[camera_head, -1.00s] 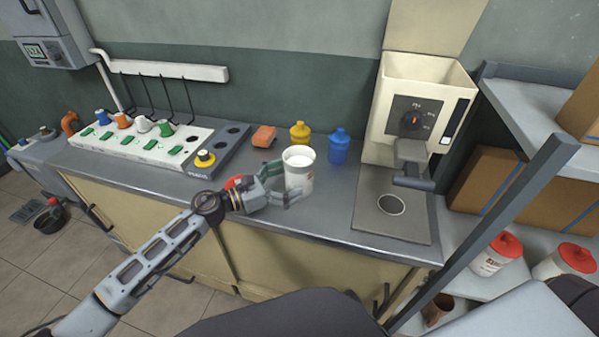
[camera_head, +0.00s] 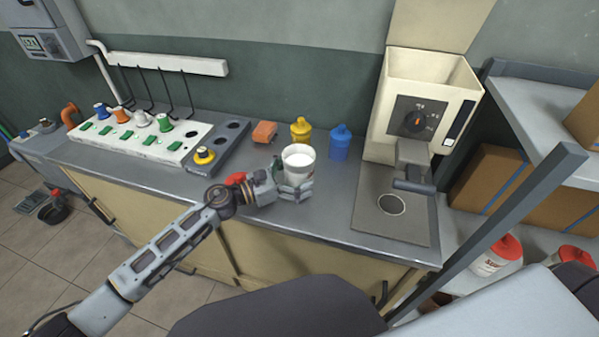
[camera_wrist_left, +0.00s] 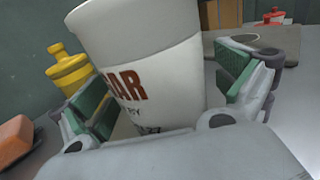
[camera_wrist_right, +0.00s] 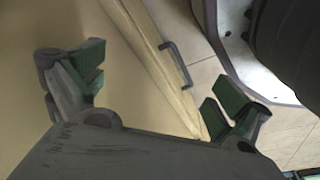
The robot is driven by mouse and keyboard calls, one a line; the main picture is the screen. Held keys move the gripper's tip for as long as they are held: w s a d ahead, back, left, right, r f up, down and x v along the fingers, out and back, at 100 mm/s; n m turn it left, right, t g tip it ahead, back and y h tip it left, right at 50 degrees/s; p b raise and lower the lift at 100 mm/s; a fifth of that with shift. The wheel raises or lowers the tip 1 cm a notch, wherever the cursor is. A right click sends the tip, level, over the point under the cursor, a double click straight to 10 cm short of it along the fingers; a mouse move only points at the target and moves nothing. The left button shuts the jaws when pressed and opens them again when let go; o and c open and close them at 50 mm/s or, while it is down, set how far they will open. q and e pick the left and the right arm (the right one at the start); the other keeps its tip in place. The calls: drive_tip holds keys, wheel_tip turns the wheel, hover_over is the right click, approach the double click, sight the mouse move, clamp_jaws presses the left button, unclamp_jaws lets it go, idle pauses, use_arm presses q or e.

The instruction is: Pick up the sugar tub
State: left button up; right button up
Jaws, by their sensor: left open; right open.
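The sugar tub (camera_head: 299,160) is a white, open-topped tub with white contents, upright near the counter's front edge. In the left wrist view the tub (camera_wrist_left: 150,70) shows dark red lettering and stands between the green-padded fingers. My left gripper (camera_head: 293,186) is around the tub's lower part. The left gripper (camera_wrist_left: 165,95) is open; a gap shows by the right finger, and contact on the left side is unclear. My right gripper (camera_wrist_right: 150,90) is open and empty, facing a beige cabinet front below the counter.
A yellow bottle (camera_head: 300,130) and a blue bottle (camera_head: 340,142) stand behind the tub. An orange block (camera_head: 264,132) lies to their left. A control panel (camera_head: 150,137) is at left, a cream machine (camera_head: 420,115) at right. Red-lidded tubs (camera_head: 497,255) sit on a lower shelf.

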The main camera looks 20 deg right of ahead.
idle(0.3)
use_arm(q)
drive_tip(key=shift+r, duration=0.1)
drive_tip(key=c, duration=1.5)
drive_tip(key=shift+r, duration=0.3)
